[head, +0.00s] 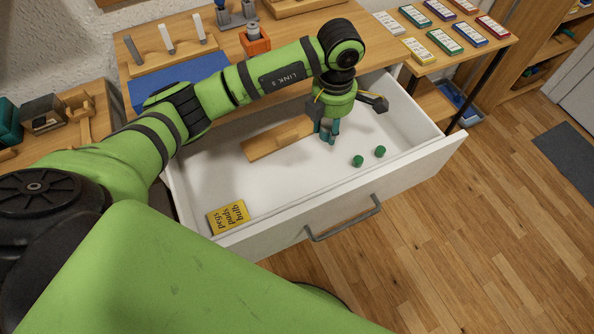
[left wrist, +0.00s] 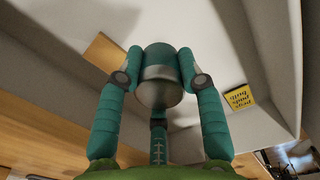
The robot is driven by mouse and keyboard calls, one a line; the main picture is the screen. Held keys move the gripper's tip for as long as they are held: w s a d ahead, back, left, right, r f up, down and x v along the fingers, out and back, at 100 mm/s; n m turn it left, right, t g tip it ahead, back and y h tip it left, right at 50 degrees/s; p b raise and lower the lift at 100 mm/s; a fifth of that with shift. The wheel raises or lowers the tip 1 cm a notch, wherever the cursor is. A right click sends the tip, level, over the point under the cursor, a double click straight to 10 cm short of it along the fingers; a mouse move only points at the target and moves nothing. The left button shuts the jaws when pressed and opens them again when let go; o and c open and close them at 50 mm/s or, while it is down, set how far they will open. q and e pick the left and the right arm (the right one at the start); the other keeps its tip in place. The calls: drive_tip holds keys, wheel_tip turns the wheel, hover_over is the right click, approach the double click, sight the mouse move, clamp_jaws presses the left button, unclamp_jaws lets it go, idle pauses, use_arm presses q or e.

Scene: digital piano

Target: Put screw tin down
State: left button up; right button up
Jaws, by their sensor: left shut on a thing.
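My left gripper (head: 329,132) points down into the open white drawer (head: 205,165), over its right half. In the head view the tin is hidden by the gripper. I cannot tell whether the tin touches the drawer floor. My right gripper is not in view.
A wooden block (head: 278,139) lies left of the gripper, and two small green cylinders (head: 358,161) (head: 380,151) lie to its right. A yellow labelled card (head: 227,217) is in the front left corner. Drawer walls surround the gripper; floor between block and card is clear.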

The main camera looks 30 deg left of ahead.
use_arm(q)
hover_over(323, 163)
wheel_tip(323, 163, down, 7)
drive_tip(key=shift+r, duration=0.1)
drive_tip(key=shift+f, duration=0.3)
wheel_tip(323, 163, down, 3)
drive_tip(key=shift+s+p, duration=0.1)
drive_tip(key=shift+p, duration=0.2)
drive_tip(key=shift+f, duration=0.35)
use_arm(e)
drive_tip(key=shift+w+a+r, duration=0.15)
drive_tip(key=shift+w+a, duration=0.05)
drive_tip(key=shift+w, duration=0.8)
use_arm(q)
drive_tip(key=shift+f, duration=0.2)
drive_tip(key=o, duration=1.2)
drive_tip(key=shift+r, duration=0.1)
drive_tip(key=shift+c, duration=0.2)
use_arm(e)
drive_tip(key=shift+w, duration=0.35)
